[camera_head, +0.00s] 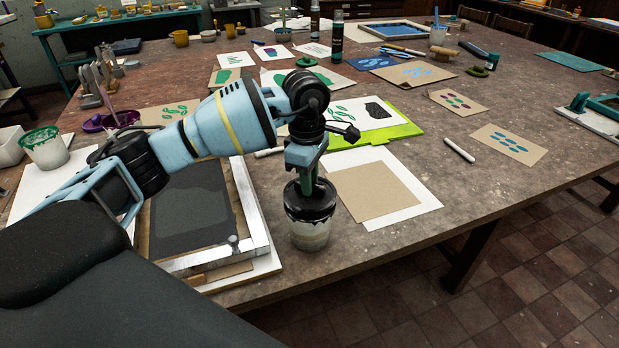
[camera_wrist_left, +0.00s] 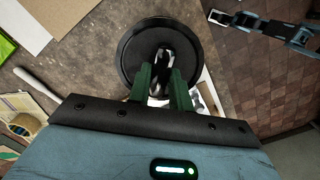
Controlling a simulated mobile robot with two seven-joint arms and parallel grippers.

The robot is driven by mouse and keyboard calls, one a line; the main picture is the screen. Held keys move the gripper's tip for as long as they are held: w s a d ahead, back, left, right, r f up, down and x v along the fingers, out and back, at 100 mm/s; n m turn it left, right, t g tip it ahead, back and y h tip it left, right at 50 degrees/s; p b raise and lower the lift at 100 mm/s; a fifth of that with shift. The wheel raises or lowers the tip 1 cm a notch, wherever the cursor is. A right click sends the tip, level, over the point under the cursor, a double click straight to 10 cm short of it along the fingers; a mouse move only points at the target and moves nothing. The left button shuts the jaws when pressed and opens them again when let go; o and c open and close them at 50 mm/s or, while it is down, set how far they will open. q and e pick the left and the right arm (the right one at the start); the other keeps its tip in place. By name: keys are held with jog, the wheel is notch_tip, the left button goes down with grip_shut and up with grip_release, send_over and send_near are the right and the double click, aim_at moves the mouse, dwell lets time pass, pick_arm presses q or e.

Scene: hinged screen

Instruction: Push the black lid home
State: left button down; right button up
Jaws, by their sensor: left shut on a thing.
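The black lid (camera_head: 323,197) is at the mouth of a pale jar (camera_head: 310,234) with dark drips, standing upright near the table's front edge. In the left wrist view the lid (camera_wrist_left: 132,58) is a round dark disc that hides the jar. My left gripper (camera_head: 304,184) points down from above. Its green fingers (camera_wrist_left: 165,82) are shut on the glossy black middle part of the lid. I cannot tell whether the lid is fully seated. A blue and black arm part, perhaps my right arm, shows small at the upper right of the wrist view; its jaws cannot be made out.
A metal-framed screen (camera_head: 249,212) with dark mesh lies left of the jar, close to it. Brown card on white paper (camera_head: 375,191) lies to the right. A white stick (camera_head: 459,150) lies farther right. The table's front edge is just below the jar.

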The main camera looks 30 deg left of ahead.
pick_arm(q)
jog(key=shift+f, duration=0.2)
pick_arm(e)
jog(key=shift+s+f, duration=0.1)
pick_arm(q)
jog(key=shift+f, duration=0.9)
pick_arm(e)
jog(key=shift+s+f, duration=0.3)
jog(key=shift+f, duration=0.05)
pick_arm(q)
jog(key=c, duration=0.9)
grip_release()
jog(key=shift+o, duration=0.2)
jog(key=shift+r, duration=0.1)
jog(key=shift+r, duration=3.95)
pick_arm(e)
jog(key=shift+w+r, duration=0.4)
jog(key=shift+r, duration=0.05)
